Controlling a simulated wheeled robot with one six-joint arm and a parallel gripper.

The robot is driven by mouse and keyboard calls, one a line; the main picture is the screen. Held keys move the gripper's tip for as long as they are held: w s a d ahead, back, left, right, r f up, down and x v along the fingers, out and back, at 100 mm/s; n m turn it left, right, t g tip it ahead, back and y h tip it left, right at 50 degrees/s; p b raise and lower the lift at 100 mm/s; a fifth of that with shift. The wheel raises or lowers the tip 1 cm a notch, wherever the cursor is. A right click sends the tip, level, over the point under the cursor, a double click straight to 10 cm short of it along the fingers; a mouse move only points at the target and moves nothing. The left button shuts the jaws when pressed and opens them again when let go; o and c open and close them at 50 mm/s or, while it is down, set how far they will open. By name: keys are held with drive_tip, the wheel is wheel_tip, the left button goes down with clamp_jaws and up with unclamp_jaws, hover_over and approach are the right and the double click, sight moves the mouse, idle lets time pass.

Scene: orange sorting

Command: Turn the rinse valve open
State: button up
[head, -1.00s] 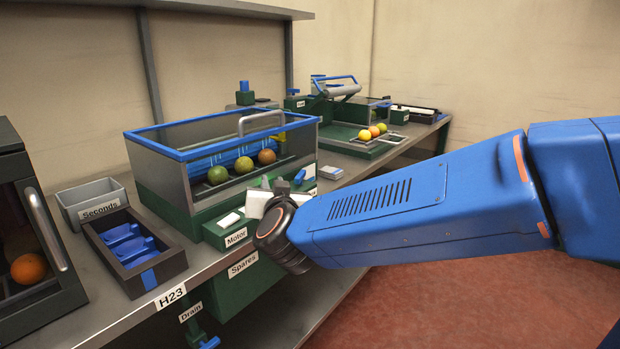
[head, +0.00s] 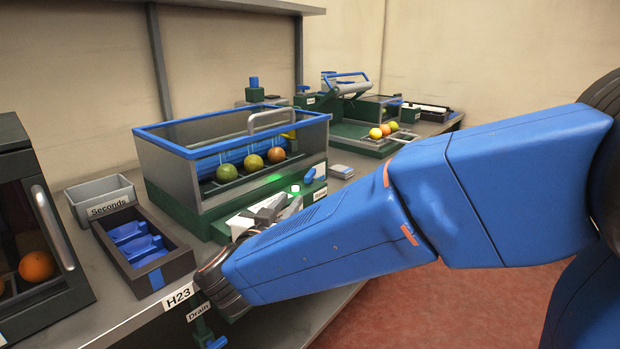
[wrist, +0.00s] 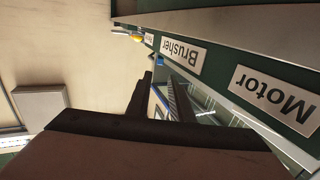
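No label reading "rinse" is legible, so I cannot tell for sure which part is the rinse valve. In the head view, a blue handle (head: 315,172) stands at the right end of the washer's front ledge, beside a small label. A blue knob (head: 254,82) tops a green block behind the washer. My gripper (head: 281,205) is in front of the washer ledge, left of the blue handle and apart from it. Its two fingers are spread with nothing between them. The wrist view also shows the gripper's fingers (wrist: 159,92), with "Brusher" and "Motor" labels beyond.
The glass-sided washer (head: 165,165) holds several oranges. A green lamp (head: 295,188) glows on its ledge. A "Seconds" bin (head: 105,194) and a dark tray (head: 178,262) with blue parts stand left. A "Drain" valve (head: 215,342) hangs below the bench edge. Red floor is clear at right.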

sight(306, 180)
drive_tip(key=x, duration=1.5)
drive_tip(key=shift+w+d, duration=0.1)
drive_tip(key=shift+w, duration=0.1)
drive_tip(key=shift+c, duration=0.3)
clamp_jaws()
